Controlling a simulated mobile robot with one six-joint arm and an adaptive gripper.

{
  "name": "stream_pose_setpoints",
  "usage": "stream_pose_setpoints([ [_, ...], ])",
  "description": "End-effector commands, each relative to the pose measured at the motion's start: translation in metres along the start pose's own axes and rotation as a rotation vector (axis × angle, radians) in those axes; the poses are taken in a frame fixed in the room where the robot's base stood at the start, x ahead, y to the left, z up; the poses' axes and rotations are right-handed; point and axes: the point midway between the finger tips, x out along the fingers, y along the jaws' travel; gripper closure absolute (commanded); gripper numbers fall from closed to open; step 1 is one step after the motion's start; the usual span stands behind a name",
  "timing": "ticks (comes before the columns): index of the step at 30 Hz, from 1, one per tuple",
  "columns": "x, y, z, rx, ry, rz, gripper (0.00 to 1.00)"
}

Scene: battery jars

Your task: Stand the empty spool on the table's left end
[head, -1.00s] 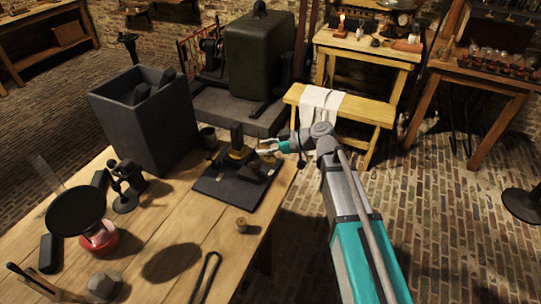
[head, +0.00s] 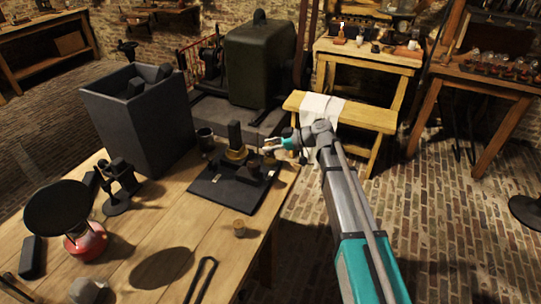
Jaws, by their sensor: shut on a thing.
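My gripper (head: 273,147) is at the table's far right corner, over the right part of a dark-based device (head: 220,193) with an upright black block and brass-coloured parts. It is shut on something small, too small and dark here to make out. I cannot tell whether this is the empty spool, or whether it touches the device. A small wooden cylinder (head: 239,229) stands on the wooden table (head: 200,222) near its right edge; I cannot tell whether it is a spool or a cork. The table's left end is partly outside the picture.
A dark cup (head: 205,138), a black stand (head: 118,190), a red lamp with a wide black shade (head: 70,210) and a black bent rod (head: 202,280) are on the table. Bare wood lies between them.

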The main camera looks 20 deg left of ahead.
Motion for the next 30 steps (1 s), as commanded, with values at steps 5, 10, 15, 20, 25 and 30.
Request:
stream_pose_setpoints([
  [5,0.0,0.0,-0.001,0.0,0.0,0.0,0.88],
  [10,0.001,0.001,0.001,0.0,0.0,0.0,0.88],
  [15,0.004,0.007,0.008,0.0,0.0,0.0,0.88],
  [20,0.009,0.008,0.021,0.0,0.0,-0.001,0.88],
  [25,0.014,0.008,0.031,0.0,0.0,-0.001,0.88],
  [30,0.015,0.008,0.033,0.0,0.0,-0.001,0.88],
])
